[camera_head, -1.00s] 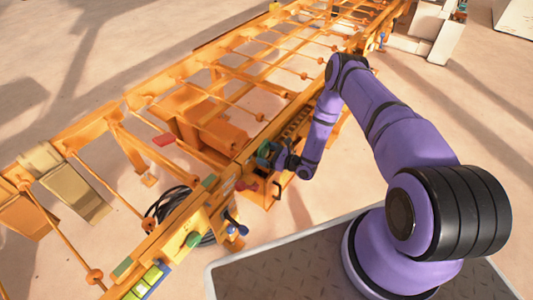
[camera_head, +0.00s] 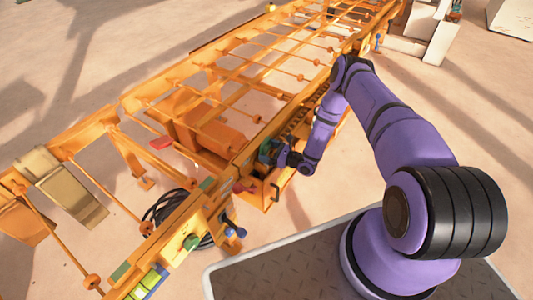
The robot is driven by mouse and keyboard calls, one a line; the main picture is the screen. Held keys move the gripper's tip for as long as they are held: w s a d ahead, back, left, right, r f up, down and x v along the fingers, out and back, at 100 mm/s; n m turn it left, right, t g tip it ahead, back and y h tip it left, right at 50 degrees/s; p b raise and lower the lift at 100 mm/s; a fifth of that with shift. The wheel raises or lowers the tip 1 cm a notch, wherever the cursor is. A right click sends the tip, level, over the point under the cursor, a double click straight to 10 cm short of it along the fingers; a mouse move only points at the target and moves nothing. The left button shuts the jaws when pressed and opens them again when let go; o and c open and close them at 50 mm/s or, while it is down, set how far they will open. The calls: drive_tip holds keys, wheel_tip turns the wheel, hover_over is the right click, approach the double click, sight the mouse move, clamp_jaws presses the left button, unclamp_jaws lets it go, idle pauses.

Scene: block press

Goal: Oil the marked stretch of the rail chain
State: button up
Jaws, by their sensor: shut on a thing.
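My gripper (camera_head: 272,153) is at the near rail of the long orange frame. It is shut on a small dark teal thing (camera_head: 265,151), which is partly hidden by the gripper and too small to identify surely. A dark, toothed strip that looks like the rail chain (camera_head: 296,122) runs along the near rail (camera_head: 240,160), just beyond the gripper. I cannot make out the marking on the chain, nor whether the held thing touches it.
A black cable coil (camera_head: 160,210) lies under the frame.

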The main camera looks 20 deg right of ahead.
sight(271, 145)
drive_tip(key=shift+w+d+f, duration=0.1)
drive_tip(key=shift+w+d, duration=0.6)
drive_tip(key=shift+d, duration=0.3)
drive_tip(key=shift+w+d+f, duration=0.1)
drive_tip(key=shift+w+d, duration=0.6)
drive_tip(key=shift+d, duration=0.25)
drive_tip(key=shift+w+d, duration=0.7)
drive_tip(key=shift+d, duration=0.3)
drive_tip(key=shift+w+d+r, duration=0.1)
drive_tip(key=shift+w+d, duration=0.8)
drive_tip(key=shift+d, duration=0.35)
drive_tip(key=shift+w+d+r, duration=0.1)
drive_tip(key=shift+w+d, duration=0.8)
drive_tip(key=shift+d, duration=0.3)
drive_tip(key=shift+f, duration=0.1)
drive_tip(key=shift+a, duration=0.1)
